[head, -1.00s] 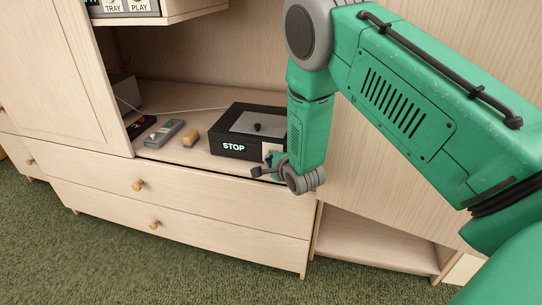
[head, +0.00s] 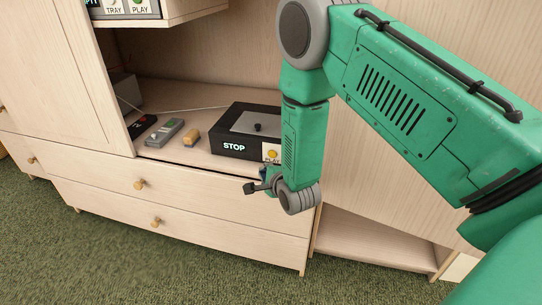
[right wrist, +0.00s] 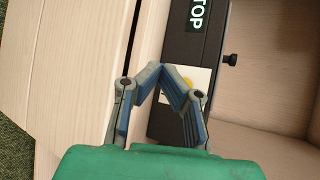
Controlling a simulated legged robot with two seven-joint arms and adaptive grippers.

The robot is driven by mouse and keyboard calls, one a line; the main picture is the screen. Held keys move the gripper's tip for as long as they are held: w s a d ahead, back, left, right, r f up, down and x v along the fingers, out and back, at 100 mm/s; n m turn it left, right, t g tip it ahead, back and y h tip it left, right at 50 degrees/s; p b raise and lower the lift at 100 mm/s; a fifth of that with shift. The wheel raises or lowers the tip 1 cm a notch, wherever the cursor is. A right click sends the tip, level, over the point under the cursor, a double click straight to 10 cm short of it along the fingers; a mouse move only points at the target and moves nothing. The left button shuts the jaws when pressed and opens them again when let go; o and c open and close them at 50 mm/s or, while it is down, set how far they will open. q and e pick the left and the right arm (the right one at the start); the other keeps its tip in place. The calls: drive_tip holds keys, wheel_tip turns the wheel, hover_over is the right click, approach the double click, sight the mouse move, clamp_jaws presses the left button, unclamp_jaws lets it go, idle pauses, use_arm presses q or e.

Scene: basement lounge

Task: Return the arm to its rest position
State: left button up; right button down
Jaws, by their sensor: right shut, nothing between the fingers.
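My right arm, green with grey joints, comes in from the right in the head view. The button (head: 272,154) shows clear of the gripper in the head view. My left gripper is not in view.
On the shelf (head: 170,152) left of the box lie a small tan block (head: 191,135), a grey remote (head: 165,132) and a dark remote (head: 141,126). Two drawers with round knobs are below. Green carpet (head: 130,265) in front is clear.

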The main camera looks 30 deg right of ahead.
idle(0.4)
drive_tip(key=s+a+n+g+p, duration=0.2)
drive_tip(key=s+n, duration=0.6)
drive_tip(key=s, duration=0.4)
drive_tip(key=s+a+f+n+g+y+p, duration=0.1)
drive_tip(key=s+a+n+g+p, duration=0.1)
drive_tip(key=s+n+g+p, duration=0.3)
drive_tip(key=s+a+f+n+g+y+p, duration=0.1)
drive_tip(key=s+n+g, duration=0.4)
drive_tip(key=s+n, duration=0.6)
drive_tip(key=s+a+p, duration=0.1)
drive_tip(key=s+p, duration=0.1)
drive_tip(key=s, duration=0.7)
drive_tip(key=shift+a+p, duration=0.3)
drive_tip(key=shift+a, duration=0.1)
